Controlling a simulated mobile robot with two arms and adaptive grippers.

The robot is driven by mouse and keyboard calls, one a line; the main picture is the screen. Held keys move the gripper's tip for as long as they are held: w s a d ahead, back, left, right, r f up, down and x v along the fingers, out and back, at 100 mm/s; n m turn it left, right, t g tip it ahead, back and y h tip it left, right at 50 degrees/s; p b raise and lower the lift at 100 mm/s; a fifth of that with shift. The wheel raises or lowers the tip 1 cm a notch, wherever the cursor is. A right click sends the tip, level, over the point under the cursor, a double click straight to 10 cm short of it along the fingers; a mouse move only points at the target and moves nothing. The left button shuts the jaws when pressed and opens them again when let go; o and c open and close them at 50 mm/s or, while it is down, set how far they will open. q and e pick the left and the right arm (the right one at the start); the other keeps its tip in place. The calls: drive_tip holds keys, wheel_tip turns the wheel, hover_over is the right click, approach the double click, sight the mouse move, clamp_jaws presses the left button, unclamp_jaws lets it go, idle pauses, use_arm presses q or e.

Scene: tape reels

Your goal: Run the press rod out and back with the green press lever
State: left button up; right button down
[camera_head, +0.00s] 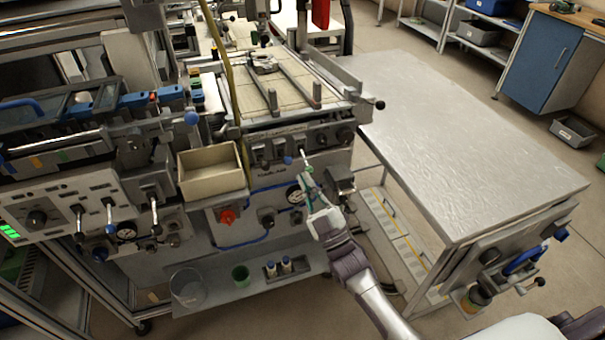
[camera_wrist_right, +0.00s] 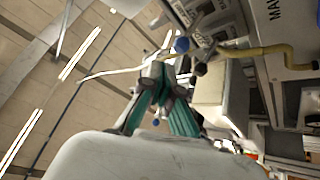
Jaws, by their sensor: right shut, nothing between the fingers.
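My right gripper (camera_head: 305,168) is in front of the machine's front panel (camera_head: 270,172), below the row of small switches. Its teal fingers are shut with nothing between them; they also show in the right wrist view (camera_wrist_right: 162,68). A small lever with a blue ball knob (camera_head: 288,160) is just left of the fingertips. A blue ball also shows by the fingertips in the right wrist view (camera_wrist_right: 182,44). I cannot tell whether the fingers touch a lever. No green lever can be made out clearly, and the press rod cannot be identified. My left gripper is not in view.
A tan open box (camera_head: 212,192) sits on the machine's left part, near several levers and a red knob (camera_head: 227,215). A shelf below holds a clear beaker (camera_head: 187,290) and a green cup (camera_head: 241,275). A bare metal table (camera_head: 440,120) stands at the right.

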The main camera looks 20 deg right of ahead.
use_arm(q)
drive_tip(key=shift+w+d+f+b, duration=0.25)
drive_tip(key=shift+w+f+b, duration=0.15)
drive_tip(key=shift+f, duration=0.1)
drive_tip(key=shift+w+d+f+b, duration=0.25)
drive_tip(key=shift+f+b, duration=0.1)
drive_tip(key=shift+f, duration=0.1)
use_arm(e)
drive_tip(key=s+d+f, duration=0.2)
drive_tip(key=s+f, duration=0.1)
drive_tip(key=f, duration=0.2)
drive_tip(key=shift+s+d+f, duration=0.15)
drive_tip(key=shift+s+f, duration=0.05)
drive_tip(key=shift+f, duration=0.15)
